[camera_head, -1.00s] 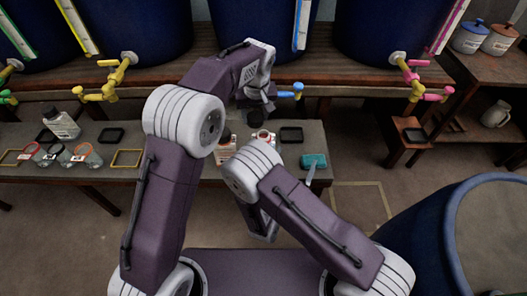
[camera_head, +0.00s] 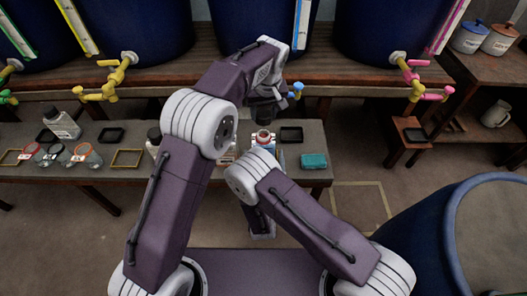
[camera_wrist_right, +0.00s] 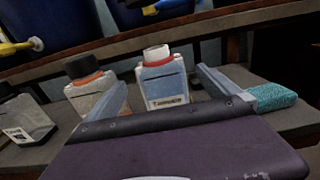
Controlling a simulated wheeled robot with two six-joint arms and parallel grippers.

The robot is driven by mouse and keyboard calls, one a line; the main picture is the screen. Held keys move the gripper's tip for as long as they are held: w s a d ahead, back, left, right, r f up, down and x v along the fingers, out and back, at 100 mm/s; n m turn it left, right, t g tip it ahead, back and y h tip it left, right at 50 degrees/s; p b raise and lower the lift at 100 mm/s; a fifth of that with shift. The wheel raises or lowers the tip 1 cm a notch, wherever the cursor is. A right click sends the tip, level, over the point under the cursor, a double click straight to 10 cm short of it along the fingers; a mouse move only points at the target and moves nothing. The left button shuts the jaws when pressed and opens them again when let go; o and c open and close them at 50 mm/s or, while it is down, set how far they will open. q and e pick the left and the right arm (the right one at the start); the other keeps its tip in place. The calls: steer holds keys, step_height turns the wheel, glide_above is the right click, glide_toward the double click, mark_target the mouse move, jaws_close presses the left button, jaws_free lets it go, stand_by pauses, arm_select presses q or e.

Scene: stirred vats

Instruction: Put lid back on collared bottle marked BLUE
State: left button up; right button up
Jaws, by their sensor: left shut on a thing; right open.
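A bottle with a red collar and a bare white mouth (camera_head: 264,138) stands on the low bench. In the right wrist view this bottle (camera_wrist_right: 164,84) is blue-filled; its label is too small to read. My left gripper (camera_head: 270,101) is shut on a black lid (camera_head: 267,113), held above and slightly behind the open mouth; their exact gap is unclear. My right gripper (camera_wrist_right: 163,80) is open, its fingers on either side of the bottle; contact cannot be told. In the head view my right arm mostly hides it.
A similar collared bottle with a black lid (camera_wrist_right: 88,88) stands beside it, and another bottle (camera_wrist_right: 22,120) further left. A teal sponge (camera_head: 314,160) lies to the right, near the right finger. A blue tap (camera_head: 297,90) is close behind the left gripper.

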steer(key=w, duration=0.7)
steer(key=shift+w, duration=0.2)
steer(key=c, duration=2.1)
arm_select(q)
glide_above(263, 134)
steer(key=shift+s+d+f, duration=0.1)
steer(key=shift+s+f, duration=0.05)
steer(key=shift+f, duration=1.1)
steer(key=shift+s+d+f, duration=0.1)
steer(key=shift+f, duration=1.1)
steer(key=shift+f, duration=0.15)
steer(key=shift+f, duration=0.75)
steer(key=shift+f, duration=0.65)
steer(key=o, duration=1.5)
